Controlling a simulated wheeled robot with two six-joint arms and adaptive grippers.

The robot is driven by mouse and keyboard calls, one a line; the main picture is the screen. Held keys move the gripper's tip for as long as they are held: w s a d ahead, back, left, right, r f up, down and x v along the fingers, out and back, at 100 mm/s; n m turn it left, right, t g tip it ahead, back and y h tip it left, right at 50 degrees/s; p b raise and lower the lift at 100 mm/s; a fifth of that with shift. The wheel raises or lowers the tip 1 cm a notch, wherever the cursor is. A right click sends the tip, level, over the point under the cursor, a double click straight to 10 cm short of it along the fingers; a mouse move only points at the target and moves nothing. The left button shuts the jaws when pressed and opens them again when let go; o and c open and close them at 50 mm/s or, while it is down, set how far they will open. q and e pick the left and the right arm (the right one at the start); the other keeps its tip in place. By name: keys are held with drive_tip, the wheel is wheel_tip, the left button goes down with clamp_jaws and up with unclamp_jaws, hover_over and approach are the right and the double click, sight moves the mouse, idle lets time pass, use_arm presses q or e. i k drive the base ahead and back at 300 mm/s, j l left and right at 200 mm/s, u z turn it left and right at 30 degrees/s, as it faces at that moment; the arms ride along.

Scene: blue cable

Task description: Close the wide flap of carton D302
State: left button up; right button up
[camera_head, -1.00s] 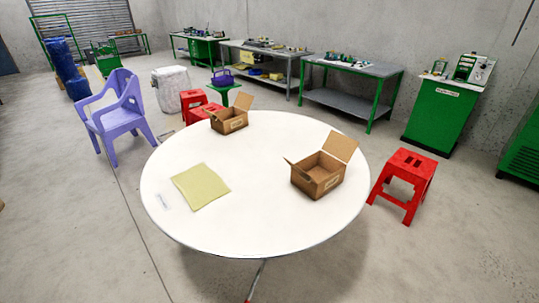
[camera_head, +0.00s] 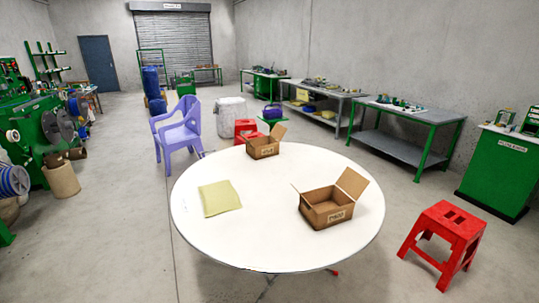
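Two open brown cartons stand on the round white table (camera_head: 262,228). The nearer carton (camera_head: 328,213) is at the table's right side; a wide flap (camera_head: 352,184) stands up at its right rear and a narrower flap sticks up at its left. The farther, smaller-looking carton (camera_head: 264,149) is near the table's back edge, with a flap (camera_head: 279,132) raised at its right. Neither of my grippers is in view.
A yellow-green sheet (camera_head: 219,198) lies on the table's left. A red stool (camera_head: 444,241) stands right of the table, another red stool (camera_head: 246,128) and a purple chair (camera_head: 177,132) behind it. Green machinery (camera_head: 50,125) is at far left. Floor left of the table is clear.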

sight(353, 184)
drive_tip(key=u, duration=0.3)
drive_tip(key=i+l+u, duration=0.1)
drive_tip(key=l+u, duration=0.25)
drive_tip(key=l, duration=0.25)
drive_tip(key=l+u, duration=0.35)
drive_tip(key=l, duration=0.2)
drive_tip(key=l+u, duration=0.3)
drive_tip(key=l, duration=0.3)
